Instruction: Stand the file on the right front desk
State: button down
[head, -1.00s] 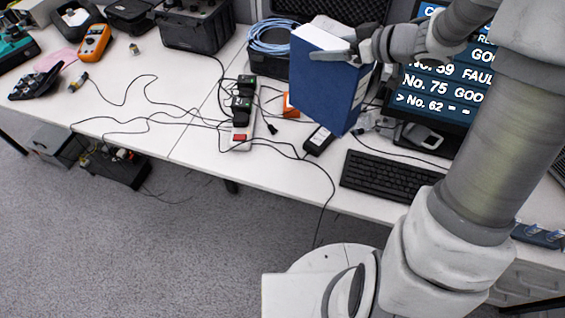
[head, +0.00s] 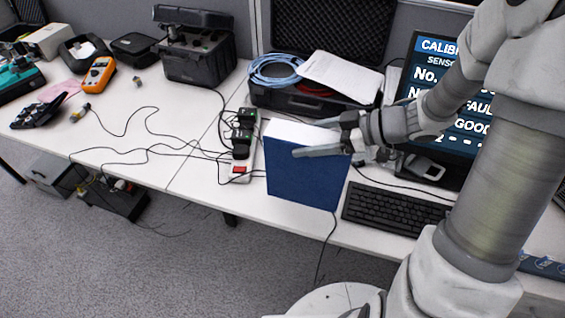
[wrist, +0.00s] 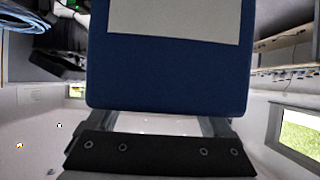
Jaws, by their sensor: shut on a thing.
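The blue file (head: 308,182) stands upright in the head view, its white page side facing up. My gripper (head: 322,137) is shut on it near its top, with one finger along the near face and the other partly hidden behind it. The file's lower edge is close to the front of the white right desk (head: 212,190); I cannot tell whether it touches the desk. In the wrist view the file (wrist: 170,75) fills the middle between my fingers, with a pale label on its face.
A black keyboard (head: 395,208) lies right of the file, and a white power strip (head: 243,172) with cables lies left. Behind are an open black case (head: 270,96) with papers and blue cable, and a monitor (head: 428,75). A multimeter (head: 98,74) lies far left.

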aim_at(282, 157)
jog(key=b+x, duration=0.1)
jog(key=x, duration=0.6)
jog(key=shift+s+a+f, duration=0.1)
jog(key=shift+f, duration=0.05)
jog(key=shift+f+b, duration=0.85)
jog(key=shift+f, duration=1.1)
jog(key=shift+f, duration=0.15)
grip_release()
